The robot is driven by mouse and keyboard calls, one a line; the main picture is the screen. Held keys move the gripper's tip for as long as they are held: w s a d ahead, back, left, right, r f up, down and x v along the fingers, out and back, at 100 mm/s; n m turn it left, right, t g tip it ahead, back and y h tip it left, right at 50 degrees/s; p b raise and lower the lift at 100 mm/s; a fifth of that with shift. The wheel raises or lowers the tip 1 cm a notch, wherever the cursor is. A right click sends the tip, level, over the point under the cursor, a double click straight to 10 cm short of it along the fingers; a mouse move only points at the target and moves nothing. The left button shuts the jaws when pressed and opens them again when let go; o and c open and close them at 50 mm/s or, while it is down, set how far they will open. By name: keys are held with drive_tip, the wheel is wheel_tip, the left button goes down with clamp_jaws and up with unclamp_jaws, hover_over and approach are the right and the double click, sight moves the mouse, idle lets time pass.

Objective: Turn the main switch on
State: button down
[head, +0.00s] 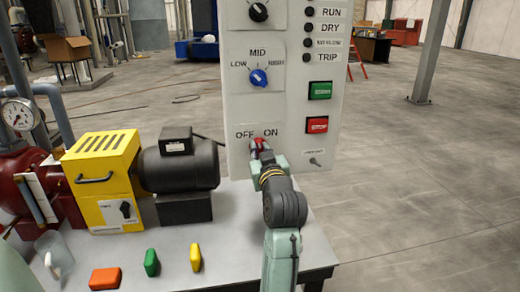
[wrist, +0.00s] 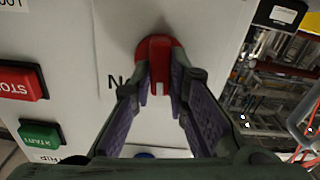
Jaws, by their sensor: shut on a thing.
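The main switch is a red rotary knob low on the white control panel (head: 232,100), under the printed words OFF and ON. In the head view the knob (head: 257,143) is mostly hidden by my gripper (head: 262,151). In the wrist view the red knob (wrist: 160,55) shows with its raised handle between the two fingers. My gripper (wrist: 161,85) is shut on that handle, one finger on each side. The panel appears turned over in the wrist view, with part of the ON label left of the knob. I cannot tell which label the handle points to.
A blue LOW/MID/HIGH knob (head: 258,77), a green START button (head: 320,90) and a red STOP button (head: 317,125) are on the same panel. A yellow box (head: 105,180) and a dark motor (head: 180,165) stand left on the grey table (head: 215,240).

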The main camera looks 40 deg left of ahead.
drive_tip(key=m+p, duration=0.1)
drive_tip(key=m, duration=0.4)
drive_tip(key=shift+w+d+m, duration=0.1)
drive_tip(key=shift+w+m, duration=0.05)
drive_tip(key=shift+m, duration=0.15)
drive_tip(key=m+p, duration=0.2)
drive_tip(key=m, duration=0.2)
drive_tip(key=shift+f+m, duration=0.1)
drive_tip(key=shift+m, duration=0.6)
drive_tip(key=c, duration=1.6)
unclamp_jaws()
drive_tip(key=shift+o, duration=0.2)
drive_tip(key=shift+d, duration=0.1)
drive_tip(key=v, duration=1.2)
